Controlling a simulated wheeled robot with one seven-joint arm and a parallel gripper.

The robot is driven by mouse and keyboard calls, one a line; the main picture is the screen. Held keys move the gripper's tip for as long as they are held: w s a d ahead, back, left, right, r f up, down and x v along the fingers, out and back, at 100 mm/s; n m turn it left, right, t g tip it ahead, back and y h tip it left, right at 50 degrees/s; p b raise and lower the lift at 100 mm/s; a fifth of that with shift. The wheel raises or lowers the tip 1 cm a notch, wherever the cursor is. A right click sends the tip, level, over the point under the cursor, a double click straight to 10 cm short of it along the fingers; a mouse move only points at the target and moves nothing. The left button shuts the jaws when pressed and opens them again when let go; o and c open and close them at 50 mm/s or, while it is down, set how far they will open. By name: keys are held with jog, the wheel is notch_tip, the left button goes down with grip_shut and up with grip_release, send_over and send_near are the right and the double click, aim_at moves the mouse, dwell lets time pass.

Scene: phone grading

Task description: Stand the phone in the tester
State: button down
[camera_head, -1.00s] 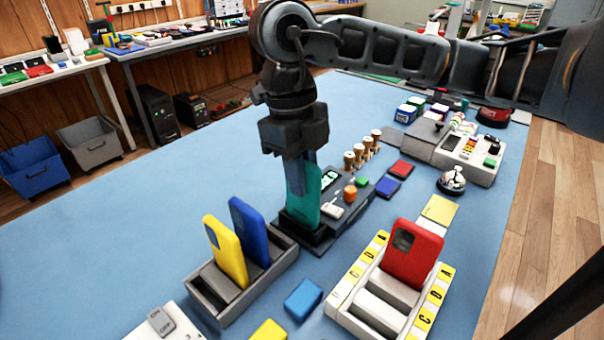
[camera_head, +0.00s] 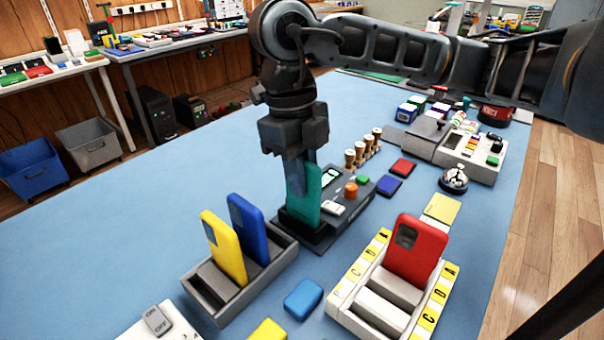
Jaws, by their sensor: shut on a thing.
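A teal phone (camera_head: 308,197) stands upright at the tester (camera_head: 322,232), a dark grey unit with a small lit screen, an orange knob and a green button. Its lower end is at the black slot at the tester's left end; I cannot tell how deep it sits. My gripper (camera_head: 297,180) points straight down and is shut on the phone's upper part. One finger covers part of the phone's left side.
A grey rack (camera_head: 226,292) at front left holds a yellow phone (camera_head: 223,248) and a blue phone (camera_head: 248,229). A lettered rack (camera_head: 343,290) at right holds a red phone (camera_head: 415,250). A bell (camera_head: 453,180) and colored blocks stand near the tester.

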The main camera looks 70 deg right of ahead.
jog(key=shift+f+b, duration=0.5)
jog(key=shift+b, duration=0.25)
jog(key=c, duration=0.7)
grip_release()
jog(key=shift+r, duration=0.25)
jog(key=shift+r, duration=0.55)
jog(key=shift+r, duration=0.15)
jog(key=shift+r+p, duration=0.3)
jog(key=shift+r, duration=0.3)
jog(key=shift+r, duration=0.1)
